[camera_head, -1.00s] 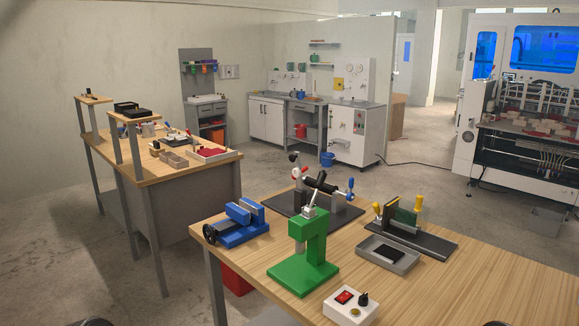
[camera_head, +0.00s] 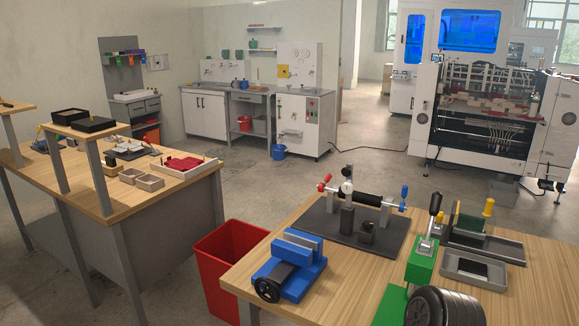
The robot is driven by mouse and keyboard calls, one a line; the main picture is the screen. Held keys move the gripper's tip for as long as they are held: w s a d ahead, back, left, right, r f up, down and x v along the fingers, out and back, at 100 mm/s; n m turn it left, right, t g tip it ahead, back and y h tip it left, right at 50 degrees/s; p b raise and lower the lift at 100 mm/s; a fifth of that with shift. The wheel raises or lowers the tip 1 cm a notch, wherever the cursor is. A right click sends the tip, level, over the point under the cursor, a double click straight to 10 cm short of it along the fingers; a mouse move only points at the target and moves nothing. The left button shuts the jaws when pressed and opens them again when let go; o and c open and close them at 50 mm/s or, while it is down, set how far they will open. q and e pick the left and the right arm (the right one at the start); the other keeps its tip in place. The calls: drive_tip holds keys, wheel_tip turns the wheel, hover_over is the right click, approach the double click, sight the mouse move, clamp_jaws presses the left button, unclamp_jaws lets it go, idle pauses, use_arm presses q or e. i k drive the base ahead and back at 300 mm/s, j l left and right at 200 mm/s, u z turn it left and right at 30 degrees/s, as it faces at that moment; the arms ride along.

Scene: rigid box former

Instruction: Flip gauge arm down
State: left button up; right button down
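I cannot tell for certain which part is the gauge arm. On the near wooden table, a fixture on a dark base plate (camera_head: 318,228) carries a horizontal black roller (camera_head: 371,199) with a red knob (camera_head: 325,183) at left and a blue-knobbed lever (camera_head: 403,198) at right. An upright post with a black ball top (camera_head: 347,171) stands between them. A green press (camera_head: 421,262) with a raised black-handled lever (camera_head: 435,205) stands at right. Its lower part is partly hidden by a dark ribbed round thing, possibly part of me. Neither gripper is in view.
A blue clamp with a black handwheel (camera_head: 290,264) sits at the table's left corner. Grey trays (camera_head: 473,272) and a yellow-knobbed fixture (camera_head: 487,208) are at right. A red bin (camera_head: 222,262) stands between this table and the left workbench (camera_head: 116,200). Open floor lies behind.

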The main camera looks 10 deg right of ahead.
sight(347, 187)
drive_tip(key=i+j, duration=0.15)
drive_tip(key=j, duration=0.2)
drive_tip(key=i+j, duration=0.15)
drive_tip(key=j, duration=0.2)
drive_tip(key=i+j, duration=0.15)
drive_tip(key=j, duration=0.25)
drive_tip(key=i+j+z, duration=0.1)
drive_tip(key=j, duration=0.25)
drive_tip(key=i, duration=0.05)
